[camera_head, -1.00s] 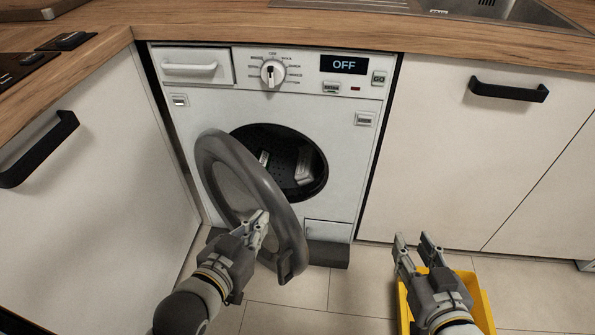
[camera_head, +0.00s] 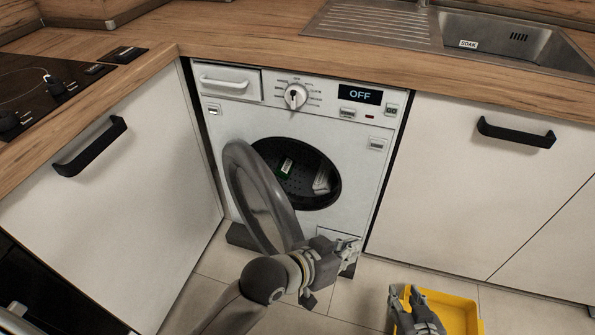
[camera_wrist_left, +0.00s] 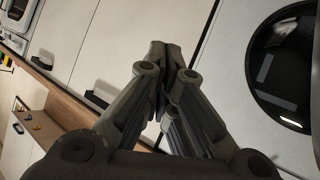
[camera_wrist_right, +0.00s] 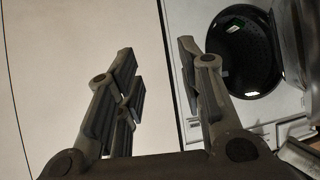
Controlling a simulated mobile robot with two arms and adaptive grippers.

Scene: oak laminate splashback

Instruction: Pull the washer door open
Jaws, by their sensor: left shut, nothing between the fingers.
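The washer (camera_head: 225,130) is white and built in under the counter. Its grey round door (camera_head: 236,180) stands swung out to the left, seen nearly edge-on, and the dark drum opening (camera_head: 300,196) is uncovered. My left gripper (camera_head: 352,246) is shut and empty, to the right of the door's lower free edge; its forearm passes in front of the door's bottom. The left wrist view shows its closed fingers (camera_wrist_left: 170,55). My right gripper (camera_head: 405,290) is low at the right, apart from the door. Its fingers (camera_wrist_right: 160,60) are open and empty in the right wrist view.
Pale items (camera_head: 322,180) lie inside the drum. A yellow bin (camera_head: 455,312) stands on the tiled floor at the right gripper. White cabinets (camera_head: 465,190) flank the washer, with a black handle (camera_head: 90,148) at left. A wooden counter (camera_head: 265,48) runs above.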

